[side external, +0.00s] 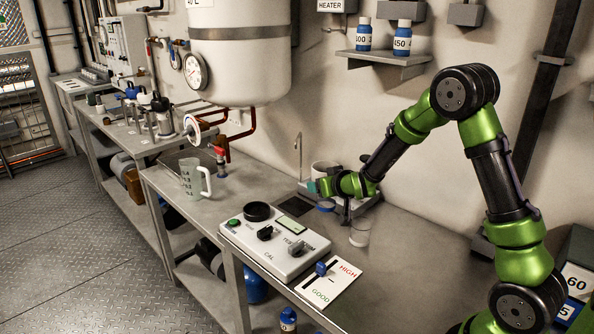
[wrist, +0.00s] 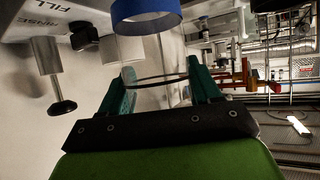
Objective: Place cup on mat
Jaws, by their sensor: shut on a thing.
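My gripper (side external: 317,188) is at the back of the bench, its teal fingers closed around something. In the wrist view the gripper (wrist: 160,82) has a clear, thin-walled body with a dark curved line between its fingers, which looks like the cup (wrist: 158,70). In the side view a pale cup-like shape (side external: 322,168) shows just above the fingers, partly hidden by them. A blue ring (wrist: 146,16) is close by. I cannot tell whether it belongs to the cup. A dark rectangular mat (side external: 295,206) lies flat on the bench, just left of and below the fingers.
A measuring jug (side external: 192,180) stands on the left of the bench. A clear container (side external: 360,233) stands below my wrist. A control box (side external: 276,247) and a HIGH/GOOD card (side external: 328,283) lie in front. A tank (side external: 240,60) and red pipes hang behind.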

